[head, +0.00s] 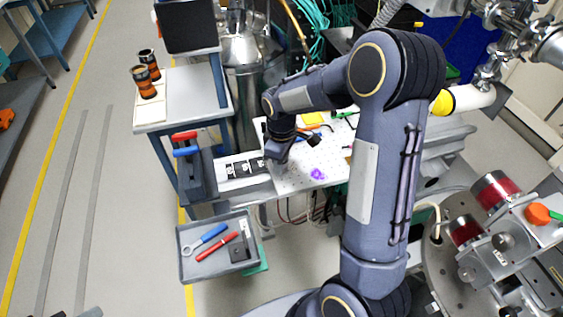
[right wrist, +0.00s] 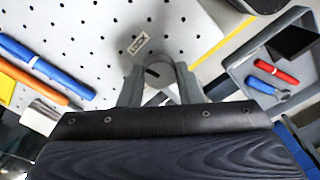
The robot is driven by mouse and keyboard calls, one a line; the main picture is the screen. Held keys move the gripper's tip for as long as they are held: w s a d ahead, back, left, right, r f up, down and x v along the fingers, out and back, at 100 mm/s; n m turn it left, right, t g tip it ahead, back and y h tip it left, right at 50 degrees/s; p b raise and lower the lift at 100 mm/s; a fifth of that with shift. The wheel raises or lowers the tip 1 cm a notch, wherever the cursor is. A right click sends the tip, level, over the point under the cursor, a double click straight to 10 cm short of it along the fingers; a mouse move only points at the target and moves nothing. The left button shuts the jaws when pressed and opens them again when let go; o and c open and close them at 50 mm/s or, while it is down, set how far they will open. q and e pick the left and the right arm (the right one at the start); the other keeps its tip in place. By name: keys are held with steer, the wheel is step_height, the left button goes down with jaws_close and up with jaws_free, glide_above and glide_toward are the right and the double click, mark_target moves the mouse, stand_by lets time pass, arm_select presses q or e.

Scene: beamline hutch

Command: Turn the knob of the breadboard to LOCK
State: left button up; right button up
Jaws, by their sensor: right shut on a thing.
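The white perforated breadboard (head: 335,160) lies on the bench in the head view, and it fills the upper left of the right wrist view (right wrist: 80,50). A round grey knob (right wrist: 157,74) with a dark slot or mark on it stands on the breadboard in the right wrist view. A small label reading LOCK (right wrist: 138,43) is just beyond it. My right gripper (right wrist: 160,80) is shut on the knob, one finger on each side. In the head view the right gripper (head: 277,153) is at the breadboard's left end and hides the knob. My left gripper is not seen.
A grey tray (head: 190,272) with blue and red tools stands in front of the breadboard. Blue-handled (right wrist: 45,68) and orange-handled tools lie on the breadboard. A purple patch (head: 318,175) shows on its surface. A side table (head: 190,90) is at the back left.

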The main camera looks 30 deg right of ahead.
steer(key=shift+m, duration=1.5)
steer(key=o, duration=1)
steer(key=shift+r, duration=0.15)
step_height(320, 180, up, 7)
steer(key=shift+r, duration=0.3)
